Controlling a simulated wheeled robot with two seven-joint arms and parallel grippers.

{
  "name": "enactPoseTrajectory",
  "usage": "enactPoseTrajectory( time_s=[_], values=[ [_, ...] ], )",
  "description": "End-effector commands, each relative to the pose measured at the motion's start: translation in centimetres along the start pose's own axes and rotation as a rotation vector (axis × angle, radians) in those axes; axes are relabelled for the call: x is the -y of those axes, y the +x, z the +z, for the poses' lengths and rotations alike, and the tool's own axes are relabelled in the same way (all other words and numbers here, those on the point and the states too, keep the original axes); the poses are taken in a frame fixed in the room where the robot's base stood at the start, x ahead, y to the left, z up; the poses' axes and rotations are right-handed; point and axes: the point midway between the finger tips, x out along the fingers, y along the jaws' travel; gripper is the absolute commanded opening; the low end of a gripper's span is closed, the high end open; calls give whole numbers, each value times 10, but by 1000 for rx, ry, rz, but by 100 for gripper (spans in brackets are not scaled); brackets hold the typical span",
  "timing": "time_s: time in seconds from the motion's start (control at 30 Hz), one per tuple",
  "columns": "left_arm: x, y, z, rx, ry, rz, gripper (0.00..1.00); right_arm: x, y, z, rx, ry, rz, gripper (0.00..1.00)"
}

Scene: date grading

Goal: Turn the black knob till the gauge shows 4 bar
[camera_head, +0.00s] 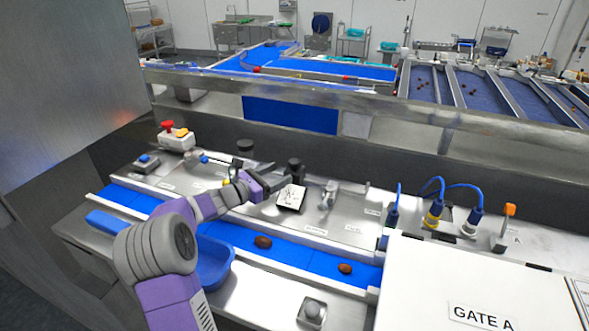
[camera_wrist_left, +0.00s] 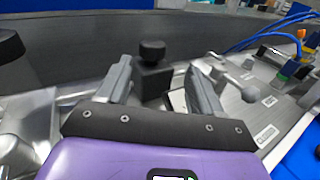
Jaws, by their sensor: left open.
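The black knob (camera_head: 294,164) stands on a dark block at the back of the steel panel. In the left wrist view the knob (camera_wrist_left: 152,51) shows beyond and between my fingers, apart from both. The gauge (camera_head: 291,197) is a white face in a dark frame just below the knob; its reading is too small to tell. In the wrist view it is mostly hidden behind the right finger. My left gripper (camera_head: 275,182) is open and empty, just left of the knob; its fingers (camera_wrist_left: 155,80) also show in the wrist view. My right gripper is not in view.
Another black knob (camera_head: 245,146) stands further left. A silver lever (camera_head: 328,194) stands right of the gauge. Blue-cabled plugs (camera_head: 434,212) are further right. A blue belt (camera_head: 290,256) carrying dates runs in front, with a blue tray (camera_head: 214,264) beside it.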

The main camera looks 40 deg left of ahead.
Motion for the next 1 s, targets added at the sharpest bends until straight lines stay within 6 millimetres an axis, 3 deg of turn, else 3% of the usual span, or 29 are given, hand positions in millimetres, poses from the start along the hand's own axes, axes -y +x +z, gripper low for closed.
enactPoseTrajectory(
  time_s=[0.17, 0.63, 1.0],
  values=[
    [-7, -3, -2, 20, -77, 49, 66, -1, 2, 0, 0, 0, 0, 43],
    [-10, 61, -1, 20, -76, 48, 66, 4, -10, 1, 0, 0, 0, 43],
    [-10, 69, -1, 19, -74, 49, 66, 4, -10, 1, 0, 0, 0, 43]
  ],
)
